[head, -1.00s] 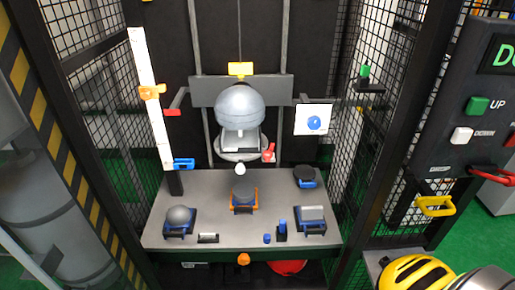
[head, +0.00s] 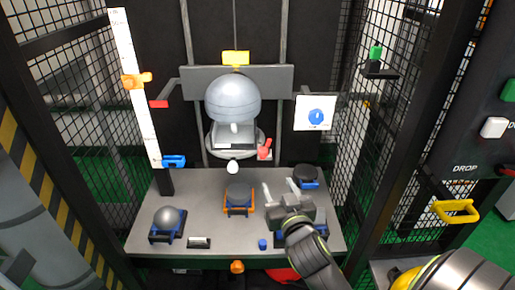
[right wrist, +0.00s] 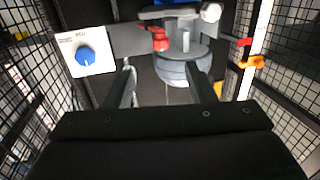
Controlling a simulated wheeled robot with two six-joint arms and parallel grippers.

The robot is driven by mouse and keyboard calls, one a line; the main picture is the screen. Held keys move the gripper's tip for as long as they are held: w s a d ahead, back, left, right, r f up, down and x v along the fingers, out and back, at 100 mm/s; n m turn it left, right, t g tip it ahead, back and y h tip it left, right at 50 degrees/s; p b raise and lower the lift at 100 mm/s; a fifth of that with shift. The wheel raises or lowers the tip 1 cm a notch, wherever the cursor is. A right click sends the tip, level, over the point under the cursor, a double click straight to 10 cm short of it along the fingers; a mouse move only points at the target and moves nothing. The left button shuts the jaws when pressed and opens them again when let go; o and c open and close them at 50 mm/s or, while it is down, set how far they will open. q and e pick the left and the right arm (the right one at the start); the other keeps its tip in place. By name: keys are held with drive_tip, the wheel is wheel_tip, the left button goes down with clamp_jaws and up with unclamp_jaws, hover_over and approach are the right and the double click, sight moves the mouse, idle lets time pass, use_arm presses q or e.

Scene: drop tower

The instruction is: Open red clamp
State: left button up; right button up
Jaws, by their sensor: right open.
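The red clamp (head: 265,150) sits at the right side of the round grey carriage base (head: 222,144), under the silver helmet-like dome (head: 233,99). It also shows in the right wrist view (right wrist: 160,40), above and between the fingers. My right gripper (head: 280,187) is open and empty. It is over the right part of the table, below and a little right of the clamp, with its fingers pointing toward the tower. In the right wrist view its two fingers (right wrist: 162,80) stand apart. Whether the clamp is open or shut is too small to tell. My left gripper is not in view.
A white panel with a blue knob (head: 315,114) hangs right of the clamp. The grey table (head: 215,220) holds an orange-framed block (head: 239,197), a blue-based dome (head: 168,222) and a dark round pad (head: 306,175). Mesh walls (head: 395,110) and black posts flank the opening.

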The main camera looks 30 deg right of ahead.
sight(263, 152)
drive_tip(key=r+x, duration=0.2)
drive_tip(key=x, duration=1.5)
